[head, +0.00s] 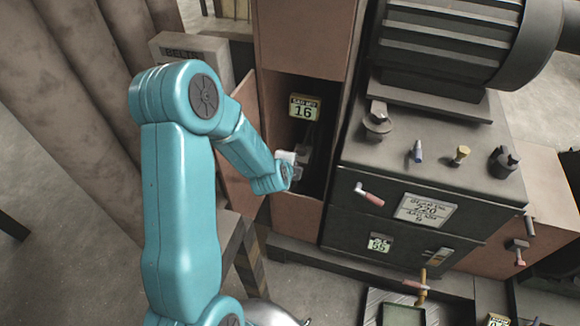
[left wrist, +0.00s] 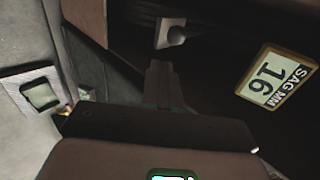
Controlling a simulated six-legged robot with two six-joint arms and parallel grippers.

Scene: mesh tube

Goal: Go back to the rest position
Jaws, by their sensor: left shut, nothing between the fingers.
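My teal left arm comes up from the bottom of the head view and bends right into an open recess in a brown cabinet. My left gripper (head: 304,157) is small and partly in shadow inside this recess, below a label reading SAG MM 16 (head: 303,108). In the left wrist view the gripper's fingers (left wrist: 160,72) are together with nothing held. Beyond the fingertips is a pale plate with a round knob (left wrist: 178,34); I cannot tell whether the fingers touch it. The label (left wrist: 277,80) shows tilted at the right. My right gripper is not in view.
The brown cabinet's open door (head: 238,150) stands left of the recess, close to my forearm. A dark machine cabinet (head: 400,170) with knobs, handles and a motor (head: 450,40) stands right. A ribbed wall (head: 70,70) is at the left. A bench edge (head: 232,238) lies below my forearm.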

